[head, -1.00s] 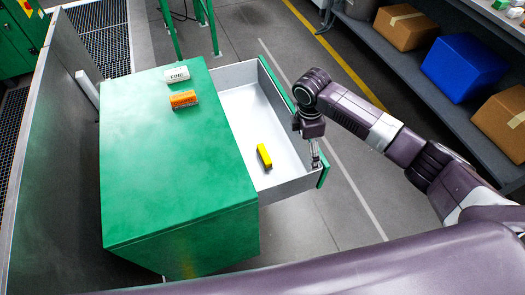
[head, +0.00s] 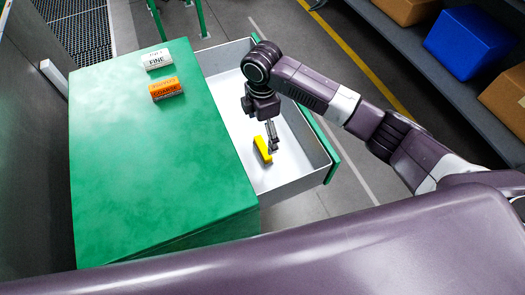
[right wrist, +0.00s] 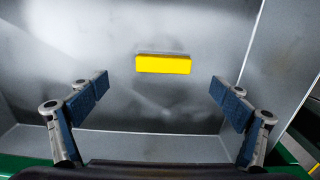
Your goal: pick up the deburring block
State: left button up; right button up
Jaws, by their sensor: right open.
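A yellow block (head: 262,150), which I take for the deburring block, lies in the open drawer (head: 292,178) of the green cabinet. In the right wrist view the yellow block (right wrist: 163,64) lies flat on the grey drawer floor, ahead of and between the spread fingers. My right gripper (head: 273,146) is inside the drawer area, pointing down just right of the block and partly beside it in the picture. In the right wrist view my right gripper (right wrist: 160,85) is open and empty, apart from the block. My left gripper is not in view.
A white block marked FINE (head: 157,59) and an orange block marked COARSE (head: 166,89) sit on the green cabinet top (head: 150,170). The drawer walls surround the yellow block. A shelf with a blue bin (head: 465,40) stands at the right.

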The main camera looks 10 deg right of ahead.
aim_at(263, 147)
jog(key=shift+w+f, duration=0.1)
jog(key=shift+f, duration=0.7)
jog(key=f, duration=0.6)
jog(key=shift+s+f+p, duration=0.4)
jog(key=shift+c, duration=0.7)
jog(key=c, duration=1.3)
